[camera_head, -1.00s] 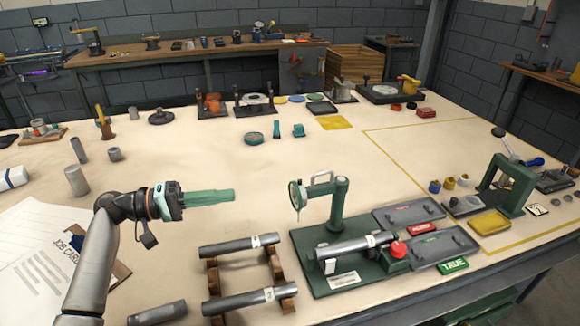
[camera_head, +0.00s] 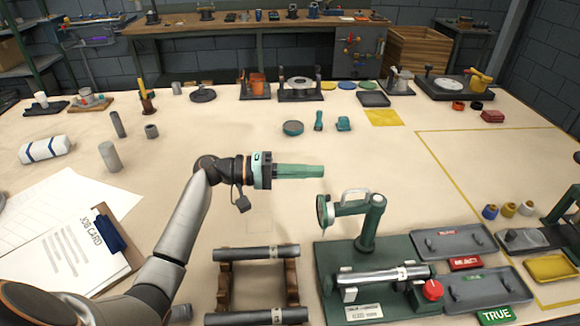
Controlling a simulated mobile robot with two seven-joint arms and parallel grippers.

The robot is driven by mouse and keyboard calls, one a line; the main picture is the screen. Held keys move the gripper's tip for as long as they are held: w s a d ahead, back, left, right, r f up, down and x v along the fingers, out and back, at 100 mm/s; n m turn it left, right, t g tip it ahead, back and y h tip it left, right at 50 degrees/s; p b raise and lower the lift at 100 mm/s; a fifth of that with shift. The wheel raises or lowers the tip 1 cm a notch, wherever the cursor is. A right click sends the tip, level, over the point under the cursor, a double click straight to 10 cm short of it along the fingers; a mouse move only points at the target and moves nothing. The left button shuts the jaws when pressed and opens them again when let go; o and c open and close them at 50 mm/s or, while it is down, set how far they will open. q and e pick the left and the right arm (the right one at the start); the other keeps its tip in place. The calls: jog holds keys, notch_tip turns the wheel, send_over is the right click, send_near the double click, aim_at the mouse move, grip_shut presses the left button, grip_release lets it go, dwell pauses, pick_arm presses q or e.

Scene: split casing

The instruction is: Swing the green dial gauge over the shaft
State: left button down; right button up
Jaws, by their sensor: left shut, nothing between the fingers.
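The green dial gauge (camera_head: 325,211) sits on a green swing arm (camera_head: 350,205) that runs left from a green post (camera_head: 372,222). The post stands on a green base plate (camera_head: 325,262). A grey shaft (camera_head: 378,277) with a white tag lies on the base, in front of the post. The gauge hangs behind and left of the shaft, not over it. My left gripper (camera_head: 322,171) is shut and empty, pointing right, a little above and behind the gauge. It looks apart from the gauge. My right gripper is out of view.
Two more shafts (camera_head: 255,253) lie on a wooden rack (camera_head: 223,285) left of the base. A red knob (camera_head: 433,290) is at the base's right end. Grey reject (camera_head: 453,242) and true (camera_head: 487,287) trays are to the right. A clipboard (camera_head: 115,250) lies at left.

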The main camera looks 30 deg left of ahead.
aim_at(354, 211)
pick_arm(q)
jog(key=d, duration=0.2)
jog(key=s+d+p, duration=0.1)
jog(key=d, duration=0.1)
jog(key=shift+d+f+p, duration=0.2)
jog(key=shift+p, duration=0.1)
jog(key=shift+s+d+f, duration=0.15)
jog(key=shift+s+d, duration=0.1)
jog(key=shift+d, duration=0.05)
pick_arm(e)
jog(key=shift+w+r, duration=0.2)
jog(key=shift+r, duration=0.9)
pick_arm(q)
jog(key=shift+d, duration=0.1)
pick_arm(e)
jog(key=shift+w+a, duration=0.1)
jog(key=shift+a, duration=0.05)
